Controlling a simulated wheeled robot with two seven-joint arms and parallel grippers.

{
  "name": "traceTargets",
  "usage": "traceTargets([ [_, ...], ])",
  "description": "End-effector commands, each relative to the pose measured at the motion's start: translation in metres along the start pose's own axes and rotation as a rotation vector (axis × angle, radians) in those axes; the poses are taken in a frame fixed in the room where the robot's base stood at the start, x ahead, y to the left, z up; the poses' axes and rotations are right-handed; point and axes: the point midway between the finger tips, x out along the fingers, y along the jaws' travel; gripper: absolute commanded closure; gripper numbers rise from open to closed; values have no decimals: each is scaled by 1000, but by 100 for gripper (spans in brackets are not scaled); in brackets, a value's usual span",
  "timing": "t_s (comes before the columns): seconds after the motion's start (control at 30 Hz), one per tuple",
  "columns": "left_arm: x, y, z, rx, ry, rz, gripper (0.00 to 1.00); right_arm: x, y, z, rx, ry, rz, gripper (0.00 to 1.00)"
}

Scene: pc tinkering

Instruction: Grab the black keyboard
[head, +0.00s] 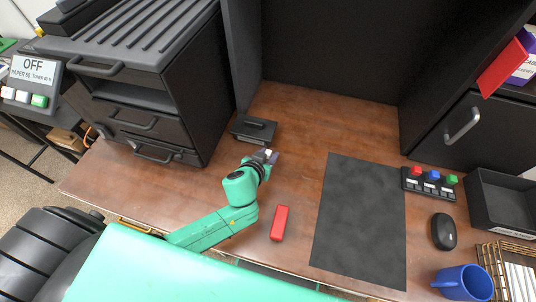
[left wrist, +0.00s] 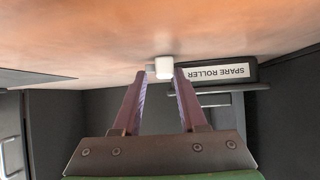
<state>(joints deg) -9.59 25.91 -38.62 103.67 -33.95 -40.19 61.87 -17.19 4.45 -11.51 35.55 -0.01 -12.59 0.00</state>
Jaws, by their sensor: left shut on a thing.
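No full-size keyboard shows clearly in the head view. A small black key panel (head: 429,184) with red, blue and green knobs or keys lies on the right of the desk, well away from my left gripper. My left gripper (head: 270,156) is over the middle of the desk, just in front of a black box. It is shut on a small white block (left wrist: 164,68), which sits between its fingertips in the left wrist view. My right gripper is in neither view.
The black box (head: 254,129), labelled SPARE ROLLER in the wrist view, lies behind the gripper. A red block (head: 280,223), dark mat (head: 358,220), black mouse (head: 444,231), blue mug (head: 465,282) and black tray (head: 505,205) are on the desk. Drawers (head: 150,122) stand left.

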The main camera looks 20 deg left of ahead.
Motion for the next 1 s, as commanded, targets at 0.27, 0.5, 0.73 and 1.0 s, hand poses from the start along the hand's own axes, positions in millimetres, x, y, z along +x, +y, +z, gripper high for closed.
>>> traceTargets([
  [0.27,1,0,1,0,0,-1,28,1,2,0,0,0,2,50],
  [0.5,-1,0,-1,1,0,-1,28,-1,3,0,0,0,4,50],
  [0.73,-32,0,0,-1,-3,1,28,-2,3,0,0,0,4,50],
  [1.0,-92,0,1,-2,-3,0,28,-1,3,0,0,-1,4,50],
])
